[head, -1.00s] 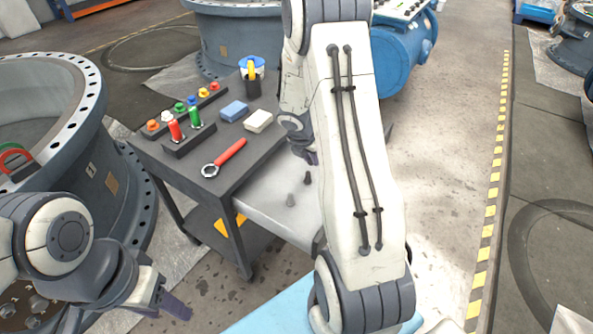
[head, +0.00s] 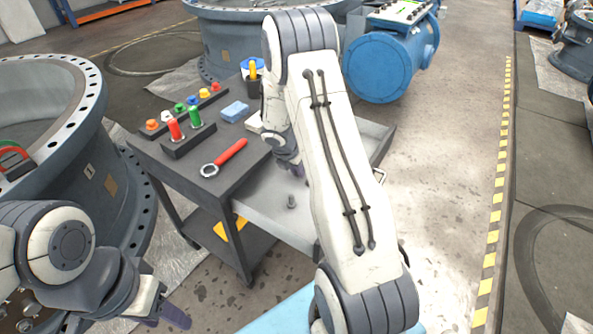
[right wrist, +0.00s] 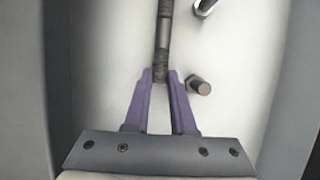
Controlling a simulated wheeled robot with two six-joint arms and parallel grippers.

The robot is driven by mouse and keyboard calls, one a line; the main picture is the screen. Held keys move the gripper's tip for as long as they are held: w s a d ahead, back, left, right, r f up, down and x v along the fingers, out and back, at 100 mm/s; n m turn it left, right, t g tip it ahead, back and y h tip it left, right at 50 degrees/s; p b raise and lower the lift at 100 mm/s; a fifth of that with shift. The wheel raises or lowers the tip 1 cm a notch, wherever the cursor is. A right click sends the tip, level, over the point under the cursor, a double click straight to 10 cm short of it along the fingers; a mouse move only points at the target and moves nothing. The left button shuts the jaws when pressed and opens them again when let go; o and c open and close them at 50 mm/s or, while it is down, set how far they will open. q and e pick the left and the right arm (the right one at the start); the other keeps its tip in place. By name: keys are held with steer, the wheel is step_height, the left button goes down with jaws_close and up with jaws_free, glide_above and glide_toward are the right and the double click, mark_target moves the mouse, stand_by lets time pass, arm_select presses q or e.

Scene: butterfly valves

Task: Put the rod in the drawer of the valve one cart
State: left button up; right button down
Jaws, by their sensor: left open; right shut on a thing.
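The rod (right wrist: 163,35) is dark and threaded. In the right wrist view my right gripper (right wrist: 161,78) has its purple fingers shut on the rod's near end, above a pale surface between grey walls. The open drawer (head: 255,203) of the dark cart (head: 185,172) is pale inside and holds a small bolt (head: 291,202). In the head view my right gripper (head: 291,168) is over the drawer's back part, partly hidden by my arm; the rod cannot be made out there. My left gripper (head: 172,314) is open and empty at the lower left.
A valve body (head: 110,190) marked 1 stands left of the cart. On the cart top lie a red-handled wrench (head: 224,158), coloured knobs, a blue block (head: 235,111) and a cup of tools. A bolt (right wrist: 199,85) lies right of my right fingers.

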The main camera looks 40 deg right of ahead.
steer(key=c, duration=0.8)
jaws_free()
steer(key=shift+f, duration=0.1)
steer(key=shift+o, duration=0.2)
